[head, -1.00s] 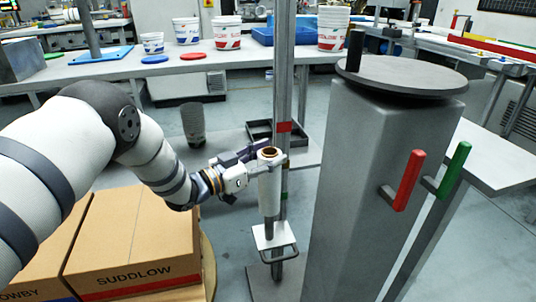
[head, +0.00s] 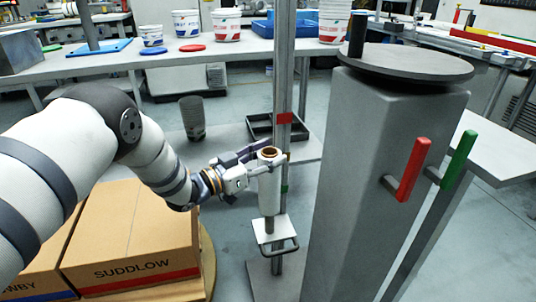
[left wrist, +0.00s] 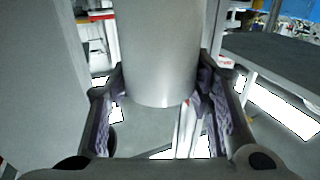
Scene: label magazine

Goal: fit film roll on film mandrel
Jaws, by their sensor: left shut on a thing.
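The film roll (head: 269,188) is a white upright cylinder with a brown core ring at its top. My left gripper (head: 258,168) is shut on its upper part from the left. In the left wrist view, the roll (left wrist: 160,55) stands between the two dark finger pads. Below the roll, a short grey rod, seemingly the film mandrel (head: 269,223), rises from a white plate (head: 263,236). The roll's lower end lines up with the rod and stays above the plate. I cannot tell whether the roll is around the rod's tip. My right gripper is out of view.
A grey post (head: 283,95) with a red band stands close behind the roll. A grey pedestal (head: 385,190) with a round top and a red handle (head: 412,165) stands to the right. Cardboard boxes (head: 130,240) sit below my left arm.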

